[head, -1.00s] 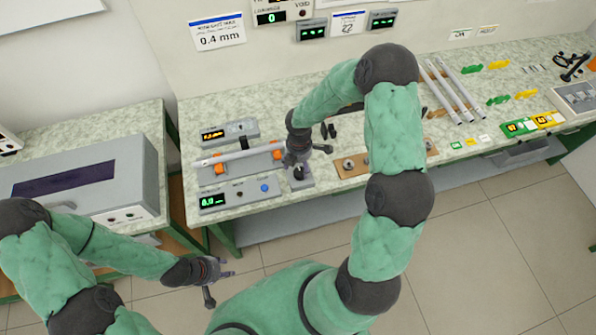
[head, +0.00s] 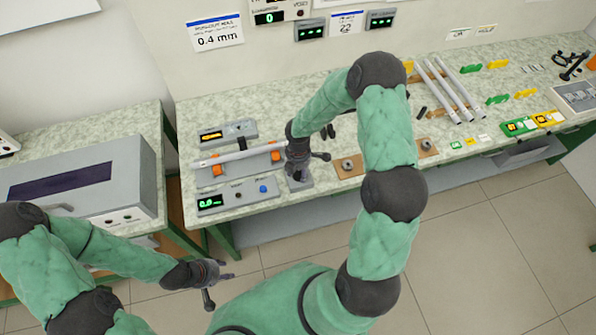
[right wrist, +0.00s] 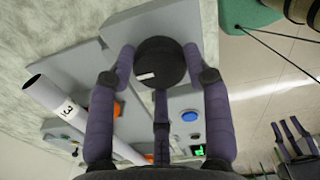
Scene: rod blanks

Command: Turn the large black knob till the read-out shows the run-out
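The large black knob (right wrist: 160,62), with a white mark on its face, sits on a grey block at the right end of the rod fixture. My right gripper (right wrist: 160,72) has its fingers around the knob, apparently touching its sides. In the head view my right gripper (head: 298,164) comes down over the knob and mostly hides it. A pale rod (head: 238,155) lies across orange supports. My left gripper (head: 215,277) is open and empty in front of the bench.
A blue button (head: 263,189) is on the read-out panel. A unit with an orange display (head: 212,135) stands behind the rod. A wall sign (head: 214,32) says 0.4 mm. A grey machine (head: 80,180) stands on the left bench.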

